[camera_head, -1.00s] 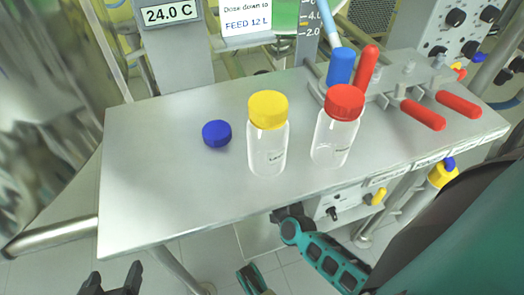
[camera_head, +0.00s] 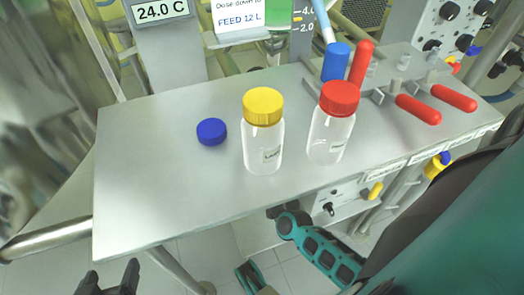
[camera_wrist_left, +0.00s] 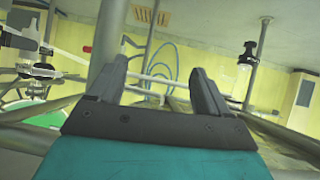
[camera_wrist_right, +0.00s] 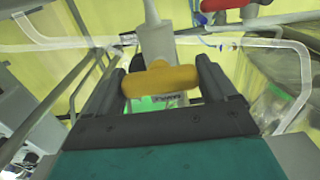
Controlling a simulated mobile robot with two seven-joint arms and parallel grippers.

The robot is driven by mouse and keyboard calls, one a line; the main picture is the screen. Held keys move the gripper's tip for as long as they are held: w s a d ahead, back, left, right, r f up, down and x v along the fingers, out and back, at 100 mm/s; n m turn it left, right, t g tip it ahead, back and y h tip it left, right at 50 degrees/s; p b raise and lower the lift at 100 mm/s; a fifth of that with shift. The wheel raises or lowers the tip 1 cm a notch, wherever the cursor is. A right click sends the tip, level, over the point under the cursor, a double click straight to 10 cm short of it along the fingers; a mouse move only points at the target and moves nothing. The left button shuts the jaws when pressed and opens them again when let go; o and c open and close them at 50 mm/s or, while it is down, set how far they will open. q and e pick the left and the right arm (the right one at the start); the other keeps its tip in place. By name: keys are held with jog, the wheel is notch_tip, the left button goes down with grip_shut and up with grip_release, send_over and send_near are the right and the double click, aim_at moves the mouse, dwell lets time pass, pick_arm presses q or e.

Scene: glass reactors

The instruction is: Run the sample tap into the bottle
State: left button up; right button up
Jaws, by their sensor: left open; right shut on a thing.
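In the right wrist view my right gripper (camera_wrist_right: 163,85) is shut on a yellow handle (camera_wrist_right: 160,79), with a pale grey fitting (camera_wrist_right: 157,38) rising behind it. Something green and a small label show partly below the handle; I cannot tell what they are. In the head view my left gripper (camera_head: 110,281) is open and empty below the table's front left. A yellow-capped bottle (camera_head: 263,145) and a red-capped bottle (camera_head: 330,138) stand upright on the steel table (camera_head: 150,190). A loose blue cap (camera_head: 211,132) lies left of them. No uncapped bottle is clearly visible.
Behind the bottles are a blue part (camera_head: 337,62) and red-handled valves (camera_head: 417,109) at the table's back right. A display column (camera_head: 170,55) stands behind the table. The table's left side is clear. Posts and tubing surround the left gripper in its wrist view.

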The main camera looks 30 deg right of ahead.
jog(key=shift+r+n+p, duration=0.2)
jog(key=shift+n+p, duration=0.2)
jog(key=shift+p, duration=0.3)
jog(key=shift+n+p, duration=0.6)
jog(key=shift+p, duration=0.15)
jog(key=n+p, duration=0.2)
jog(key=n, duration=0.1)
jog(key=shift+p, duration=0.35)
pick_arm(q)
jog(key=shift+s+a+r+y+p, duration=0.15)
jog(key=shift+a+r, duration=0.1)
jog(key=shift+r, duration=0.35)
jog(key=shift+s+a+r+y+p, duration=0.1)
jog(key=shift+a+r, duration=0.2)
jog(key=shift+r, duration=0.25)
jog(key=shift+s+a+r+y+p, duration=0.15)
jog(key=shift+a+r, duration=0.1)
jog(key=shift+r, duration=0.35)
pick_arm(e)
jog(key=shift+f+n, duration=0.15)
jog(key=shift+n, duration=0.65)
jog(key=shift+w, duration=0.1)
jog(key=o, duration=0.8)
pick_arm(q)
jog(key=shift+w+d+r, duration=0.15)
jog(key=shift+d, duration=0.05)
pick_arm(e)
jog(key=shift+o, duration=0.2)
